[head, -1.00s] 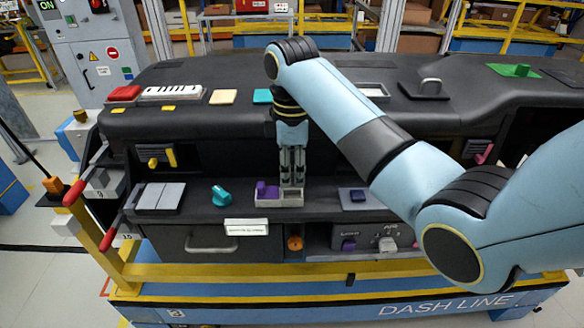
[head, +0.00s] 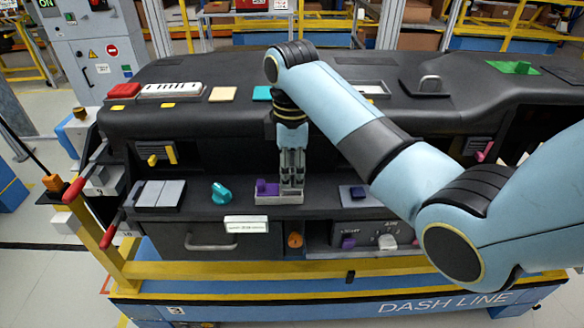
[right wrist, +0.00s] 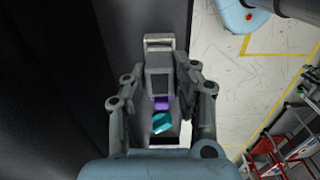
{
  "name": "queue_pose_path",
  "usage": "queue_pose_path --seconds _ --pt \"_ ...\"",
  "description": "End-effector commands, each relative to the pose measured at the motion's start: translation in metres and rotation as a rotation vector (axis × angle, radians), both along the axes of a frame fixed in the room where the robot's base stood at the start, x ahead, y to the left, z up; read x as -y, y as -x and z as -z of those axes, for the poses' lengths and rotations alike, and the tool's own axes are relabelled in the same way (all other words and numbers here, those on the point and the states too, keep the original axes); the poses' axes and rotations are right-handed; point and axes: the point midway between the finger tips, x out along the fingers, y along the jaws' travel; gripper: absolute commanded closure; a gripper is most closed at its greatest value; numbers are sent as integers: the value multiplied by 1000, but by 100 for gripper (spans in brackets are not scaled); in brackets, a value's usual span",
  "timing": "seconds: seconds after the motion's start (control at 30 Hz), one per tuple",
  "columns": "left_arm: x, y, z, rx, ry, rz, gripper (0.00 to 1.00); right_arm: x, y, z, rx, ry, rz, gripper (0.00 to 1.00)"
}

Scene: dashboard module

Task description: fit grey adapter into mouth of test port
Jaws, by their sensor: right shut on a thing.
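My right gripper (head: 291,184) points straight down at the right end of a small light-grey tray (head: 262,201) on the dashboard's lower ledge. In the right wrist view the gripper (right wrist: 162,92) is shut on a dark-grey, square-edged piece (right wrist: 160,84), which looks like the grey adapter. The fingers hide most of it in the head view, and I cannot tell whether it touches the tray. A purple block (head: 267,187) sits in the tray, just left of the fingers. I cannot tell for certain which part is the test port. My left gripper is out of view.
A teal knob (head: 221,193) stands left of the tray. A dark-blue square part on a pad (head: 357,194) lies to the right. An orange round part (head: 295,240) and a white label (head: 246,225) are on the front below. My right forearm covers much of the dashboard's right side.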

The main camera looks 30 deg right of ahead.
Motion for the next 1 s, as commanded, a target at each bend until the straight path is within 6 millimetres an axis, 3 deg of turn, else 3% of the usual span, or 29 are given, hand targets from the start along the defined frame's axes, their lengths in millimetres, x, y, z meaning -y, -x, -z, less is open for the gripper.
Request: queue_pose_path --seconds 0.8,0.83,1.0 --pt "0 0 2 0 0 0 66 0 0 21 -2 0 0 100" --pt "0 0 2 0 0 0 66 0 0 21 -1 -1 0 72" --pt "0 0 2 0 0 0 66 0 0 20 -1 -1 0 49"
